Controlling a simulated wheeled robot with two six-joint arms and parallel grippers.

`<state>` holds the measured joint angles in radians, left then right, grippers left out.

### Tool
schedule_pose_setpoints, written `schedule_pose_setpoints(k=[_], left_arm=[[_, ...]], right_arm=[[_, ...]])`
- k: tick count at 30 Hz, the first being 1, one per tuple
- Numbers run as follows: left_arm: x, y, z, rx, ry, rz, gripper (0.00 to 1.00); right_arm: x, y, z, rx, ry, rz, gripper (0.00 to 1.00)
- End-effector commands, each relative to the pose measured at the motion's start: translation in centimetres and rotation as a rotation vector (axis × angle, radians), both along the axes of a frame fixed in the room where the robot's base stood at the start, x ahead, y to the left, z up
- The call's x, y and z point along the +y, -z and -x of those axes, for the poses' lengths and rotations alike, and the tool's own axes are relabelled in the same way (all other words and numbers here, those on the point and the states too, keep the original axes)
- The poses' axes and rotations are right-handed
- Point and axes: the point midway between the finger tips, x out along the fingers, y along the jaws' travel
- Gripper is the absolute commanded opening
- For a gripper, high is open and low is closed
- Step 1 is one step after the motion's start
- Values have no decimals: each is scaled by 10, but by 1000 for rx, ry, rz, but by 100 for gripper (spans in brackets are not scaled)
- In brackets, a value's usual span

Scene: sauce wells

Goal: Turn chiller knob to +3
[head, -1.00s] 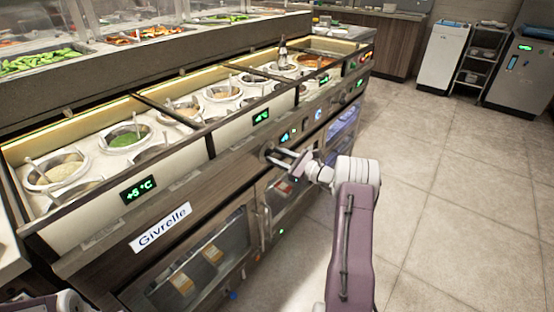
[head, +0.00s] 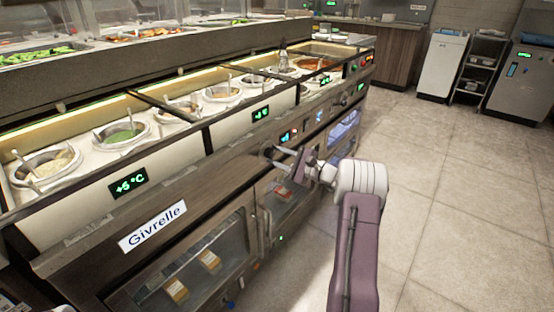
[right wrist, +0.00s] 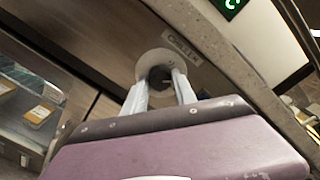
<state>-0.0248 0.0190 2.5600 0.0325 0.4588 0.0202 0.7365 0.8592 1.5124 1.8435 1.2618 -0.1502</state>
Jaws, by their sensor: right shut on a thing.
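The chiller knob (head: 267,151) is a dark round knob on the wooden front panel of the counter, below the sauce wells. My right gripper (head: 275,155) reaches it from the right and is shut on it. In the right wrist view the two pale fingers (right wrist: 159,88) lie on either side of the knob (right wrist: 158,74), which sits in a light round plate (right wrist: 184,50); its pointer is hidden. A green display (head: 128,182) at the left seems to read +6 °C. A second green display (head: 260,114) nearer the knob is too small to read surely. My left gripper is out of view.
Sauce wells (head: 122,133) with spoons line the counter top. A white Givrelle label (head: 153,227) and glass-fronted compartments (head: 190,270) lie on the front below. Tiled floor (head: 450,200) is open at the right.

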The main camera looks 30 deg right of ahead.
Motion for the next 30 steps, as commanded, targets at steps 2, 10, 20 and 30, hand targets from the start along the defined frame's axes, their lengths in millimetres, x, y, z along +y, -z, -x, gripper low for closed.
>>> schedule_pose_setpoints(k=[2,10,20,30], left_arm=[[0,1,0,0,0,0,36],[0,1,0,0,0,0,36],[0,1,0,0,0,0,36],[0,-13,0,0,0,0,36]], right_arm=[[0,1,0,0,-1,5,0],[0,1,0,0,-1,9,0],[0,1,0,-1,-1,8,54],[-13,-5,26,0,4,6,54]])
